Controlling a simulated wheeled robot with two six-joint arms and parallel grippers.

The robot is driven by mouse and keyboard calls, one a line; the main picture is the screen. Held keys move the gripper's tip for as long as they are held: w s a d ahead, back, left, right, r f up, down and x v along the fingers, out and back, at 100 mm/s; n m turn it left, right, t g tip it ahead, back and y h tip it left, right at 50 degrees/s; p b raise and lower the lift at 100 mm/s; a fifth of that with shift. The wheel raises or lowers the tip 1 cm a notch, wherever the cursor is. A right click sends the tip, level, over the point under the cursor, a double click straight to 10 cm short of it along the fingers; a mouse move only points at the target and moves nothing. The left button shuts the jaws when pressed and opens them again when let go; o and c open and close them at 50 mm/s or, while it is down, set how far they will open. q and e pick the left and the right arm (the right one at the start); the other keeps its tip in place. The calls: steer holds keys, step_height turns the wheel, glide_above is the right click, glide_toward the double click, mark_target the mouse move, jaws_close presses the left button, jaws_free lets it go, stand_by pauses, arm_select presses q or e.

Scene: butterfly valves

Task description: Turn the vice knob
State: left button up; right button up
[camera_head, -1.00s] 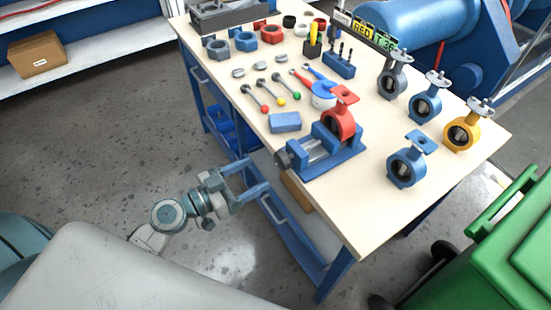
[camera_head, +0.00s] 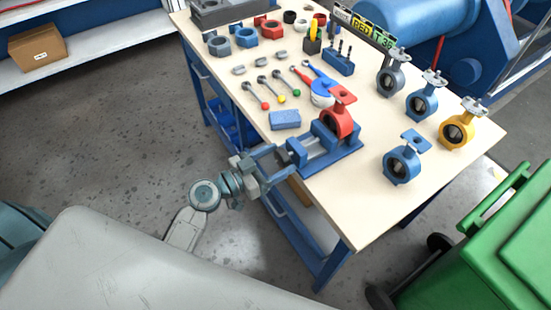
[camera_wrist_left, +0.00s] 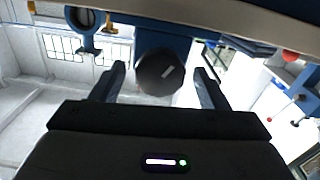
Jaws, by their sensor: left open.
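The blue vice (camera_head: 325,150) sits at the near edge of the workbench, with a red butterfly valve (camera_head: 338,120) at its far jaw. The vice knob (camera_wrist_left: 160,73) is a dark round disc with a light mark, seen face-on in the left wrist view. In the head view the knob is hidden behind my gripper. My left gripper (camera_head: 275,161) is open at the bench edge, in front of the vice. In the left wrist view its two fingers (camera_wrist_left: 158,86) stand on either side of the knob, with a gap on each side. My right gripper is not in view.
The workbench (camera_head: 340,210) carries several other valves, including a blue one (camera_head: 402,163) and a yellow one (camera_head: 457,130). A blue block (camera_head: 285,120) lies left of the vice. A green bin (camera_head: 500,250) stands at the right. The floor left of the bench is clear.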

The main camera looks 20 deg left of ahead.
arm_select(q)
steer(key=c, duration=1)
steer(key=shift+n, duration=0.3)
